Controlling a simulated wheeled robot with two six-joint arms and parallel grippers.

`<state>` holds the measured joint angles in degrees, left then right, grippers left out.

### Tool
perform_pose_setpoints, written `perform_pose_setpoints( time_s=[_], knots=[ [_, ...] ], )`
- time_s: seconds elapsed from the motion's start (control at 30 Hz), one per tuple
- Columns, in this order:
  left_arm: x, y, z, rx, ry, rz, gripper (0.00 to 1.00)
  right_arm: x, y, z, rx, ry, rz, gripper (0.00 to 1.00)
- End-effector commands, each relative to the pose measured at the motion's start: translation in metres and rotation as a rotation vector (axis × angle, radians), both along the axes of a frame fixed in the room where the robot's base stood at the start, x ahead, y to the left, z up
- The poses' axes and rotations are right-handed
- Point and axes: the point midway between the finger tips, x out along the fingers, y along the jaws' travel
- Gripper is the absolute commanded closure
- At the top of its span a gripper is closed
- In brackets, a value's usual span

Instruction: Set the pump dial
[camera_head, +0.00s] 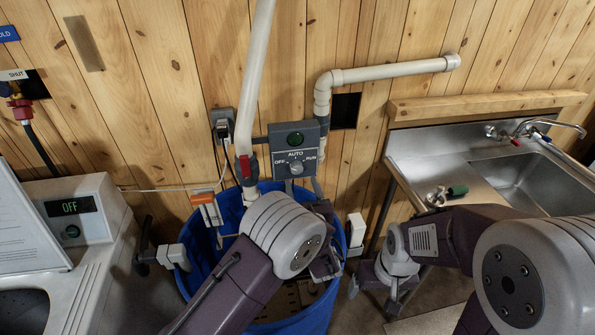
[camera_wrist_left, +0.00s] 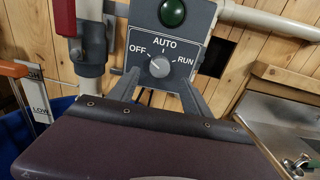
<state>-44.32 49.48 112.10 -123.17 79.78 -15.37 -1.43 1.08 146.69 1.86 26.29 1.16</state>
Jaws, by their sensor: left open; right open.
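The pump dial (camera_head: 296,168) is a light grey knob on a dark grey box (camera_head: 312,140) on the wall. It also shows in the left wrist view (camera_wrist_left: 160,67). OFF is printed to its left, AUTO above, RUN to its right; I cannot tell surely which mark the knob points to. A dark green lamp (camera_wrist_left: 171,12) sits above it. My left gripper (camera_wrist_left: 158,82) is open, its two fingers reaching up towards the dial from below, one on each side; contact cannot be told. In the head view my left wrist hides most of it. My right gripper (camera_head: 390,285) is open and empty, low at the right.
A blue tub (camera_head: 185,265) stands below the box, with a white pipe and red valve handle (camera_head: 245,166) just left of the dial. An orange-topped level gauge (camera_head: 203,197) hangs at the tub. A steel sink (camera_head: 550,180) is at right, a machine displaying OFF (camera_head: 70,207) at left.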

Motion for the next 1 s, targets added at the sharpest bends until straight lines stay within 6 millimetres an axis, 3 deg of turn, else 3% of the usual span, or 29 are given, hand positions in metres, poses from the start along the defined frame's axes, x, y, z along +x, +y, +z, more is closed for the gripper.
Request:
perform_pose_setpoints(
  time_s=[0.1, 0.23, 0.57, 0.8, 1.0],
  knots=[
    [0.025, 0.006, 0.004, 0.000, 0.000, 0.004, 0.43, 0.000, 0.000, 0.012, 0.000, 0.000, 0.000, 0.16],
    [0.043, 0.010, 0.002, 0.000, 0.001, 0.003, 0.43, 0.000, 0.000, 0.017, 0.000, 0.000, 0.000, 0.16],
    [0.051, 0.011, 0.000, 0.000, 0.002, 0.001, 0.43, 0.000, 0.000, 0.018, 0.000, 0.000, 0.000, 0.16],
    [0.050, 0.011, 0.000, 0.000, 0.002, 0.001, 1.00, 0.000, 0.000, 0.018, 0.000, 0.000, 0.000, 0.16],
    [0.050, 0.011, 0.000, 0.010, 0.004, 0.001, 1.00, 0.000, 0.000, 0.017, 0.000, 0.000, 0.000, 0.16]
  ],
)
